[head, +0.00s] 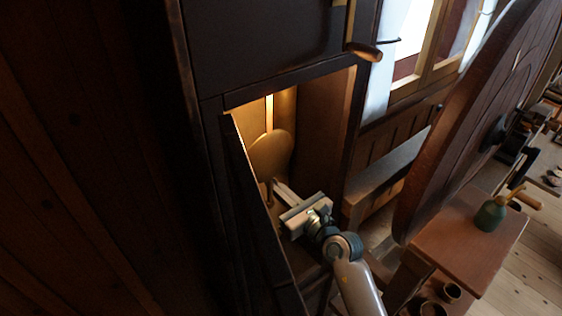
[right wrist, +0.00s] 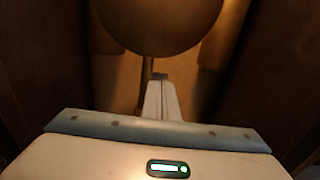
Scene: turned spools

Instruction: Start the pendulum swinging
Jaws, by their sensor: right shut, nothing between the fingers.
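The pendulum is a round brass disc (head: 272,152) on a pale upright rod inside the tall dark clock case (head: 212,150). My right gripper (head: 278,187) reaches into the case through its opening, with the fingers shut and empty. Its fingertips are close to the lower edge of the disc. In the right wrist view the disc (right wrist: 160,25) fills the top, and the shut fingers (right wrist: 160,78) point at its lower rim. I cannot tell whether they touch it. A short thin stem shows below the disc, just left of the fingertips. My left gripper is not in view.
A narrow dark door or panel (head: 252,205) stands along the left of the opening. The case's right wall (head: 325,120) is close by. A large wooden wheel (head: 470,110) and a bench (head: 475,245) with a green bottle (head: 489,215) stand to the right.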

